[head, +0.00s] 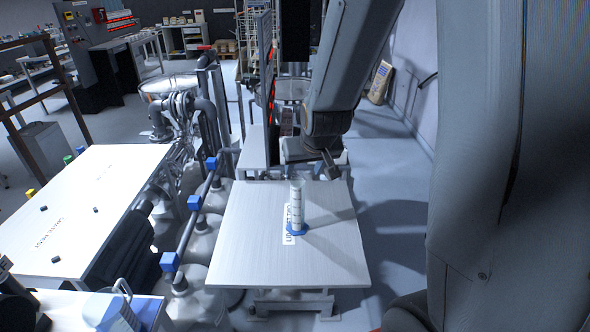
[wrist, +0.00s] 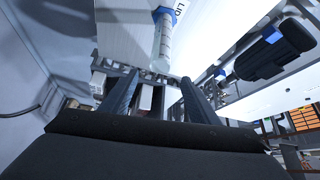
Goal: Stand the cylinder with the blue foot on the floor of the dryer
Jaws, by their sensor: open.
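The clear graduated cylinder (head: 297,205) with a blue foot (head: 297,229) stands upright on a pale table (head: 250,255), over a printed label. In the wrist view the cylinder (wrist: 163,45) shows above and between the fingers, its foot towards the top edge. My gripper (wrist: 158,77) is open, with nothing between its fingers. In the head view my gripper (head: 331,165) is partly hidden by my arm, beyond the cylinder and slightly to its right. I cannot pick out the dryer for certain in either view.
A second white table (head: 100,195) with small dark pieces stands at left. Pipes with blue blocks (head: 194,202) and pale rounded vessels (head: 205,240) fill the gap between the tables. A dark upright panel (head: 265,70) stands behind the pale table. Open floor (head: 400,220) lies to the right.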

